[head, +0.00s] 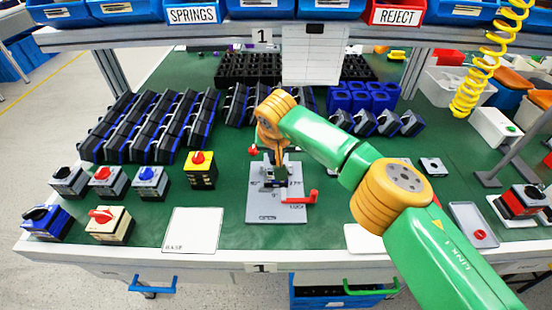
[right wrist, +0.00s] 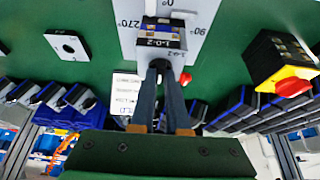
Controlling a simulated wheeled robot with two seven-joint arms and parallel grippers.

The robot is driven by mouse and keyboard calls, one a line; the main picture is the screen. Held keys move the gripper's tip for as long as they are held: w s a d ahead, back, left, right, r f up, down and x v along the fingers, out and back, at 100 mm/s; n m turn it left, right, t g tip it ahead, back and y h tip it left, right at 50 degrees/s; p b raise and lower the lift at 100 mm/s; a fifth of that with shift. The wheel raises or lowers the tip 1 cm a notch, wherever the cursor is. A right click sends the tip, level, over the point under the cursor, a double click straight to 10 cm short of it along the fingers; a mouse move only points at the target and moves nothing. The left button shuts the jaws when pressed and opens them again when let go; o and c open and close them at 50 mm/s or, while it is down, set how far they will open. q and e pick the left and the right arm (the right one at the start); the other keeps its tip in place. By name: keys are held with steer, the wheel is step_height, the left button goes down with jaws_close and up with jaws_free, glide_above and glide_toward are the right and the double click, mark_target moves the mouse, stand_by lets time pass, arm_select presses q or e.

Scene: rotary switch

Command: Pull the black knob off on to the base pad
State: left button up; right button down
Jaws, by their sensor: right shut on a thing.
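My right gripper (head: 271,166) points down over the grey fixture plate (head: 274,211) in the middle of the bench. In the right wrist view its fingertips (right wrist: 160,67) are together at the front of a switch block (right wrist: 164,38) with a "1-0-2" label. They are shut on the black knob, which is mostly hidden between the tips. I cannot tell whether the knob is still on its shaft. The white base pad (head: 193,232), marked BASE, lies flat and empty left of the fixture. My left gripper is not in view.
A red clamp handle (head: 301,198) sticks out at the fixture's right. Several rotary switches stand at the left, including a yellow one with a red knob (head: 200,168). Rows of black-and-blue parts (head: 150,125) lie behind. A white pad (head: 364,238) lies right of the fixture.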

steer(key=shift+w+r+p, duration=0.15)
steer(key=shift+r+p, duration=0.6)
steer(key=shift+r, duration=0.1)
step_height(320, 180, up, 7)
steer(key=p, duration=0.5)
steer(key=shift+f, duration=0.2)
steer(key=shift+f, duration=0.1)
